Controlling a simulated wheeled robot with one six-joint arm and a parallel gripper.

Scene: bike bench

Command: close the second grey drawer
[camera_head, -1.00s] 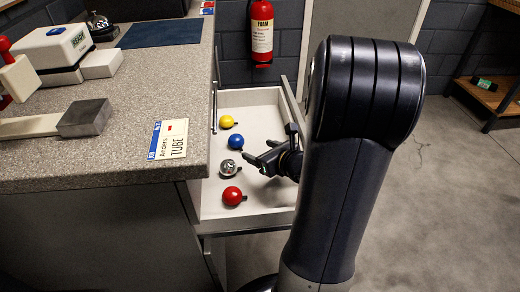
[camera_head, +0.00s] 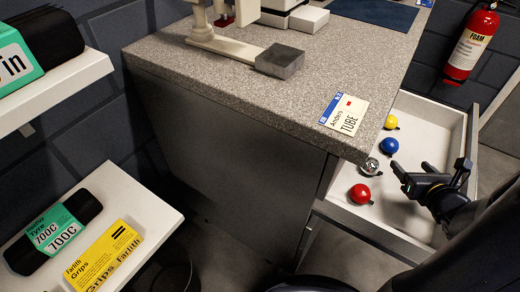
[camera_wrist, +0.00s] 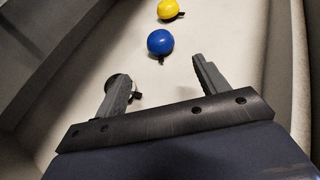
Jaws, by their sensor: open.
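A white-lined drawer (camera_head: 412,218) stands pulled out from the bench at the right of the head view. It holds a yellow ball-like bell (camera_head: 390,122), a blue one (camera_head: 389,145), a silver one (camera_head: 371,166) and a red one (camera_head: 360,193). My gripper (camera_head: 428,170) is over the drawer, to the right of the bells, open and empty. In the wrist view its two fingers (camera_wrist: 160,90) are spread apart over the drawer floor. The blue bell (camera_wrist: 160,42) and yellow bell (camera_wrist: 171,10) lie beyond them. The silver bell is mostly hidden behind the left finger.
A fire extinguisher (camera_head: 472,42) hangs at the back right. Shelves at left hold a yellow grips box (camera_head: 104,257) and tyre boxes (camera_head: 55,233).

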